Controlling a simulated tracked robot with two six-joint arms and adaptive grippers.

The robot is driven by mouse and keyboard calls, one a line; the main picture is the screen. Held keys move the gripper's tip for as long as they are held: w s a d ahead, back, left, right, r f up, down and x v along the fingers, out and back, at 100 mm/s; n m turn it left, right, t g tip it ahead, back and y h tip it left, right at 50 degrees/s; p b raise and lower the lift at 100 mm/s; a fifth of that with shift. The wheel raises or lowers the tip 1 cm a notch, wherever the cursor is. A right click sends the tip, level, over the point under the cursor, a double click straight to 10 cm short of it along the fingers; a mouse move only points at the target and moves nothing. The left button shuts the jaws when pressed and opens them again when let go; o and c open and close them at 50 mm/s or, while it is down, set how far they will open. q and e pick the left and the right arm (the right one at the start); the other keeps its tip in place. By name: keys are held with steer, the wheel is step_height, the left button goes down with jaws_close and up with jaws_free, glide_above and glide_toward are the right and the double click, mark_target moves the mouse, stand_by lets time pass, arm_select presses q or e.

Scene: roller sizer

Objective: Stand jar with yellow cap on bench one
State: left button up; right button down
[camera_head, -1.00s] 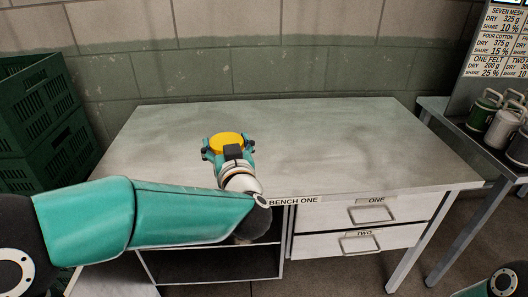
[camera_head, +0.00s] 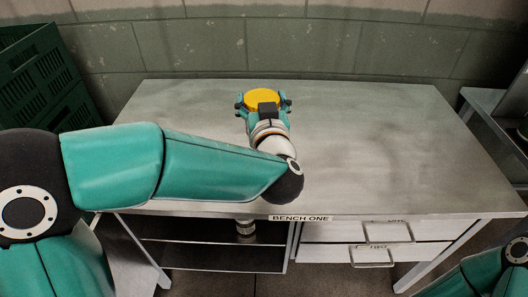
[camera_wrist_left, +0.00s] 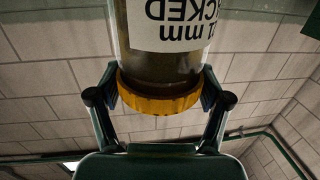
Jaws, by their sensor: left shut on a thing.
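The jar's yellow cap (camera_head: 262,98) shows from above between the fingers of my left gripper (camera_head: 263,103), over the rear half of bench one (camera_head: 400,140). In the left wrist view the jar (camera_wrist_left: 165,60) is a dark glass with a white printed label, and the fingers of the gripper (camera_wrist_left: 160,88) close around it near the yellow cap. The jar's body is hidden in the head view, so I cannot tell whether its base touches the bench top. My right gripper is out of view; only part of my right arm shows at lower right.
The bench top around the jar is clear. Under it are an open shelf (camera_head: 190,255) with a small cylindrical thing (camera_head: 246,231), and two drawers. Green crates (camera_head: 35,90) stand at left. Another table (camera_head: 490,105) stands at right. A block wall is behind.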

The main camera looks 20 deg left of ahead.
arm_select(q)
step_height(320, 180, down, 14)
steer(key=b, duration=0.1)
stand_by(0.4)
steer(key=shift+f, duration=0.2)
steer(key=o, duration=1.8)
steer(key=shift+c, duration=0.2)
steer(key=b+v, duration=0.1)
steer(key=v, duration=1.1)
steer(key=shift+b, duration=0.35)
